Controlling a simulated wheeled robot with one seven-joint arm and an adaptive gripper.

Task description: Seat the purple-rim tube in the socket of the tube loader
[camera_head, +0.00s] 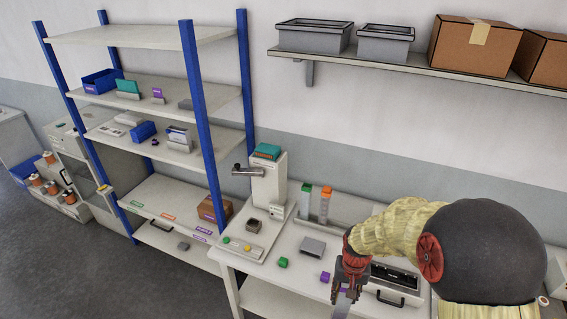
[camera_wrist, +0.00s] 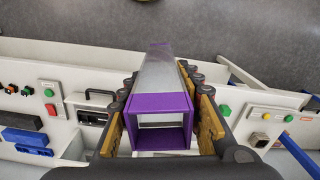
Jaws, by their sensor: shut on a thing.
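The purple-rim tube (camera_wrist: 160,103) is a square grey metal tube with a purple collar. It fills the middle of the wrist view, its open purple end toward the camera. My gripper (camera_wrist: 161,125) is shut on it, one finger on each side of the collar. In the head view my gripper (camera_head: 350,280) is over the front of the bench, and the grey tube (camera_head: 343,303) hangs below it. The white machine (camera_head: 268,183) at the bench's left end looks like the tube loader. A small grey square socket (camera_head: 252,225) is on its base, well left of my gripper.
A green block (camera_head: 282,262), a purple block (camera_head: 325,277) and a grey square piece (camera_head: 312,247) lie between the machine and my gripper. Tubes with green (camera_head: 304,201) and orange (camera_head: 325,205) parts stand behind. A blue-post shelf (camera_head: 204,120) is left.

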